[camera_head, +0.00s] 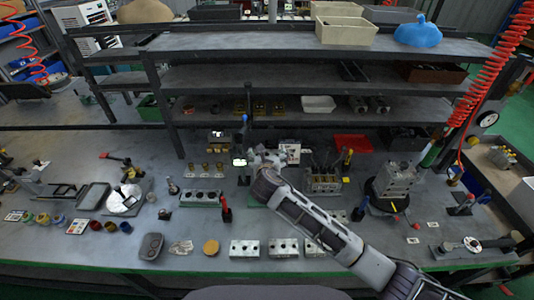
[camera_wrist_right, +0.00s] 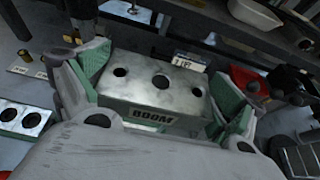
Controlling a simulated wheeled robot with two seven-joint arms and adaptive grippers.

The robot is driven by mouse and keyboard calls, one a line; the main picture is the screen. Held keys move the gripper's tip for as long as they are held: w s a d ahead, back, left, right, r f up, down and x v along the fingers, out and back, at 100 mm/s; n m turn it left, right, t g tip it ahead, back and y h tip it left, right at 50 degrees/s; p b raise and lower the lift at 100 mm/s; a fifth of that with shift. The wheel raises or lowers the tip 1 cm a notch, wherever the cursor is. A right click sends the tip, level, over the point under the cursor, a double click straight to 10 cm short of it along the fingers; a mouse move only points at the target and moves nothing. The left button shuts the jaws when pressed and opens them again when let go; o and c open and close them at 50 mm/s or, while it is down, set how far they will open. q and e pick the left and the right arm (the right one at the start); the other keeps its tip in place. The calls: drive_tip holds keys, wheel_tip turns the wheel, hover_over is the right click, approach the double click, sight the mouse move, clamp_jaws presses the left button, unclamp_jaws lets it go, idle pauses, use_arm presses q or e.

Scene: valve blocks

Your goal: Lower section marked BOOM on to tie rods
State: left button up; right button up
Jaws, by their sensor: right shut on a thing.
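The section marked BOOM (camera_wrist_right: 155,85) is a pale metal block with three dark holes in its top face and a label on its near side. My right gripper (camera_wrist_right: 155,92) is shut on it, one green-padded finger at each end. In the head view my right gripper (camera_head: 262,158) is over the middle of the bench; the block is mostly hidden there. A fixture with thin upright rods (camera_head: 322,160) and metal blocks stands to its right; these look like the tie rods, but they are small. My left gripper is not in view.
Several similar holed blocks (camera_head: 284,247) lie along the front of the bench. A longer block (camera_head: 201,197) lies left of my arm. A dark stand with a stacked metal block (camera_head: 396,182) and a red tray (camera_head: 352,144) are to the right. Shelves (camera_head: 320,78) rise behind.

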drive_tip(key=shift+f, duration=0.4)
drive_tip(key=shift+p, duration=0.7)
idle(1.5)
wheel_tip(320, 180, down, 7)
drive_tip(key=b, duration=0.2)
drive_tip(key=shift+r, duration=0.15)
idle(4.7)
